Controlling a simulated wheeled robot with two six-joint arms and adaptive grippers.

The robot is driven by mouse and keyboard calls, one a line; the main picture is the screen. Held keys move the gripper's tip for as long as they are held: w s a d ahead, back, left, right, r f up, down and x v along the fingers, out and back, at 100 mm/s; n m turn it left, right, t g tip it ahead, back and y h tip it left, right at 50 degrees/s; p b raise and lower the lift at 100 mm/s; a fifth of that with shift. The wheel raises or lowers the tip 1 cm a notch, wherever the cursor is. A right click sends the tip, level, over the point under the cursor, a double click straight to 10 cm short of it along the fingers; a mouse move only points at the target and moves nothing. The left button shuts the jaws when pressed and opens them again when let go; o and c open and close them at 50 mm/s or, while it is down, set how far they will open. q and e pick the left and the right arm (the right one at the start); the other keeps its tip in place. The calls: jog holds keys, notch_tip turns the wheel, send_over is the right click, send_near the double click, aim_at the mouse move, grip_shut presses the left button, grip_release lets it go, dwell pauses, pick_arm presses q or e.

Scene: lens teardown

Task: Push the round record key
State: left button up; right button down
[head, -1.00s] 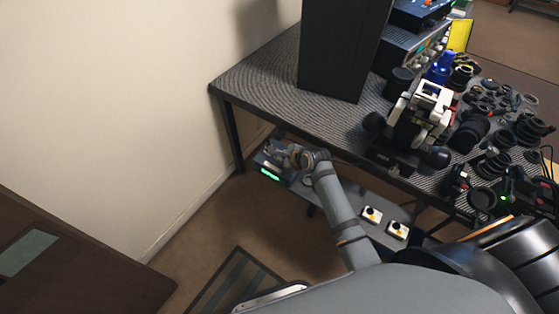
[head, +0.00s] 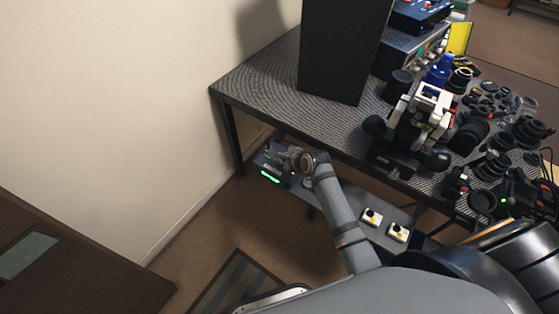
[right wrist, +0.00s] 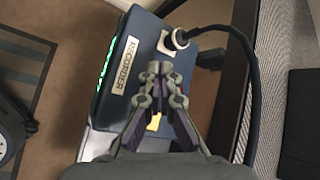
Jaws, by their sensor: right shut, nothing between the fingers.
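The recorder, a dark blue box with a "RECORDER" label and a green lit display, sits on the low shelf under the table in the head view (head: 270,176). It fills the middle of the right wrist view (right wrist: 118,80), with a round cable connector (right wrist: 177,40) on its top. My right gripper (right wrist: 160,72) is shut and empty, with its fingertips over the recorder's top; it also shows in the head view (head: 280,152). I cannot tell whether the fingertips touch the box. No round record key is visible; the fingers may hide it. My left gripper is not in view.
A black cable (right wrist: 248,60) loops from the connector past the right of my gripper. The table (head: 265,85) overhangs behind the shelf, crowded with lens parts on the right.

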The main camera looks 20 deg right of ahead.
jog(key=shift+f, duration=0.15)
jog(key=shift+f, duration=0.3)
jog(key=shift+f, duration=0.15)
dwell(0.6)
jog(key=shift+p, duration=0.35)
jog(key=shift+r+p, duration=0.7)
jog(key=shift+p, duration=0.3)
jog(key=shift+f, duration=0.1)
